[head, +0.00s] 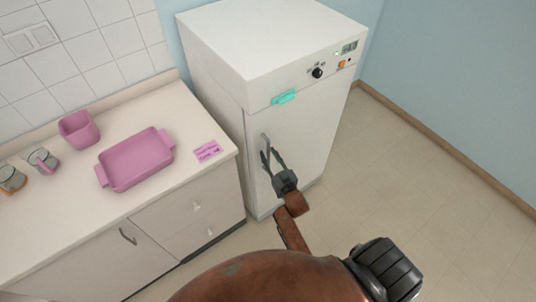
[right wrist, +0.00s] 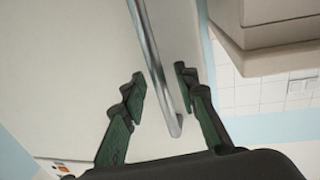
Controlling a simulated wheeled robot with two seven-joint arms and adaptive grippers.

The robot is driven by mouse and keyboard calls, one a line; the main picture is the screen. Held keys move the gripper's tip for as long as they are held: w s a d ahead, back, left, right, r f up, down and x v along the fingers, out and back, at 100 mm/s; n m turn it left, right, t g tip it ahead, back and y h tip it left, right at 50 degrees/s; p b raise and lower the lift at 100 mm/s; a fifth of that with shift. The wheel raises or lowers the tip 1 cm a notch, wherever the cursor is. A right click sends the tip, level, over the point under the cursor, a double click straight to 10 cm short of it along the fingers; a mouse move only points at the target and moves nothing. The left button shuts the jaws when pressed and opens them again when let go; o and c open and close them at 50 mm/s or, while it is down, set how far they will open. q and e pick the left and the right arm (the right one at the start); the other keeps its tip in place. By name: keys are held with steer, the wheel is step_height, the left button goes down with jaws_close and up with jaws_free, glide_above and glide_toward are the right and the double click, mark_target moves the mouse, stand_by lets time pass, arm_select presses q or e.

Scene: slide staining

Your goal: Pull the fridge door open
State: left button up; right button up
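The white fridge (head: 235,62) stands against the wall, and its door (head: 312,125) looks shut. The metal bar handle (head: 265,144) is on the left side of the door. My right gripper (head: 270,155) is at the handle in the head view. In the right wrist view the handle (right wrist: 155,60) runs between the two open fingers of the gripper (right wrist: 160,88). There are gaps between the fingers and the bar, so it does not look gripped. My left gripper is not in view.
The floor (head: 420,190) right of the fridge is clear up to the blue wall.

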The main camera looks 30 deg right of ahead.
steer(key=shift+w, duration=0.45)
steer(key=shift+c, duration=0.2)
jaws_close()
